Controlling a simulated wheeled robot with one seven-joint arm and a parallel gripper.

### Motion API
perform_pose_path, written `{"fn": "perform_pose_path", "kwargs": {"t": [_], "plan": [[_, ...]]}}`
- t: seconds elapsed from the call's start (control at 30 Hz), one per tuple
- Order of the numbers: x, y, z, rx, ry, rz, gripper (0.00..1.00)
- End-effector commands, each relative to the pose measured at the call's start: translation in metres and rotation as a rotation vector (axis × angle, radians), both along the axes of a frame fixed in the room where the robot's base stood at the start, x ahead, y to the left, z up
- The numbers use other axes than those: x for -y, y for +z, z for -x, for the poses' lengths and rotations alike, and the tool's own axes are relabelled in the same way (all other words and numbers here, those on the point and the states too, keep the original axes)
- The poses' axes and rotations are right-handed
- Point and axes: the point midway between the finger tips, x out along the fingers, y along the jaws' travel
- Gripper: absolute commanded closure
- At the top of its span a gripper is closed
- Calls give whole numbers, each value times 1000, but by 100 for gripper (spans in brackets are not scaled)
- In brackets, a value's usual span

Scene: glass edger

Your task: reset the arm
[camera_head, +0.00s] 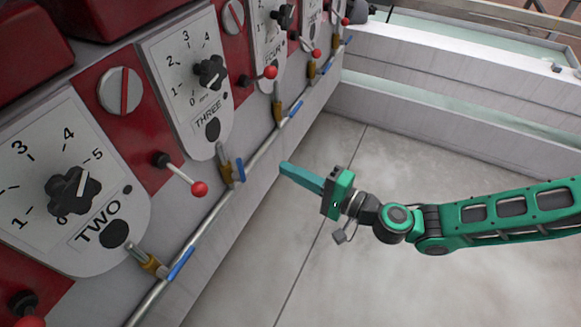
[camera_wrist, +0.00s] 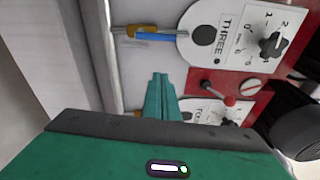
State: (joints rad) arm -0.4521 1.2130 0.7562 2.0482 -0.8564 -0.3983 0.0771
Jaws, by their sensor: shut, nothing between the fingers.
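My gripper (camera_head: 284,168) is shut and empty, at the end of my green arm. In the head view it is in the air in front of the machine's control panel, a little right of the blue-handled valve under the THREE dial, and looks apart from it. In the wrist view the closed teal fingers (camera_wrist: 160,78) point toward the panel's lower part, beside the THREE plate. No object is held. The exact distance from the fingertips to the panel cannot be told.
The red and grey panel carries the TWO dial (camera_head: 75,190), the THREE dial (camera_head: 210,72), red-knobbed levers (camera_head: 198,188) and blue-handled valves (camera_head: 180,263) along a metal pipe (camera_head: 215,211). A pale trough (camera_head: 440,65) stands at the back right. The concrete floor (camera_head: 330,290) is open.

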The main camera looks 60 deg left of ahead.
Motion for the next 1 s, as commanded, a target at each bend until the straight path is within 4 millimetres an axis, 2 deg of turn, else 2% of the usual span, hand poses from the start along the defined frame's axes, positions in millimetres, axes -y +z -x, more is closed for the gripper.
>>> {"fn": "perform_pose_path", "kwargs": {"t": [0.5, 0.63, 0.77, 0.87, 1.0], "plan": [[0, 0, -1, 3, 0, 1, 100], [9, -4, -9, 51, 12, 23, 100], [34, -14, -33, 169, 42, 89, 100], [64, -26, -59, 277, 67, 171, 100], [114, -41, -100, 408, 88, 302, 100]]}}
